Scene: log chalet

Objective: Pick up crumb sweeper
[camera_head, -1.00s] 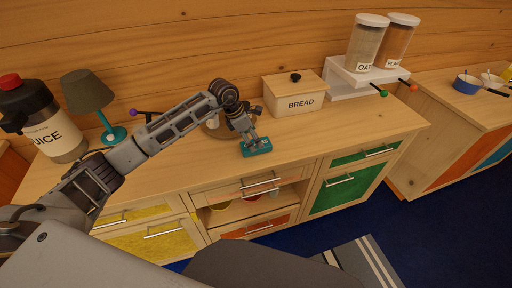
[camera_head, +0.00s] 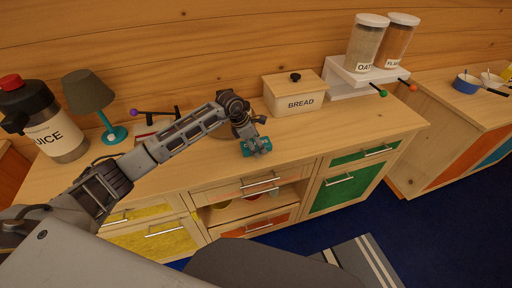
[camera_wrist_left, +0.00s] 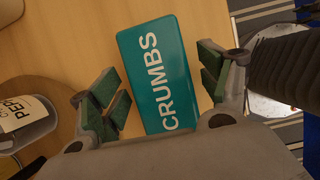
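The crumb sweeper (camera_head: 248,150) is a teal block lying on the wooden counter near its front edge. In the left wrist view the crumb sweeper (camera_wrist_left: 160,75) shows the white word CRUMBS on top. My left gripper (camera_head: 259,149) is right over it and partly hides it in the head view. In the left wrist view my left gripper (camera_wrist_left: 165,88) is open, with one green-padded finger on each side of the sweeper; a gap shows at the left finger. My right gripper is not in view.
A bread box (camera_head: 296,100) stands behind and to the right. A lamp (camera_head: 90,97) and a juice jug (camera_head: 50,125) stand at the left. A jar labelled PEP (camera_wrist_left: 25,122) is close to the left finger. The counter right of the sweeper is clear.

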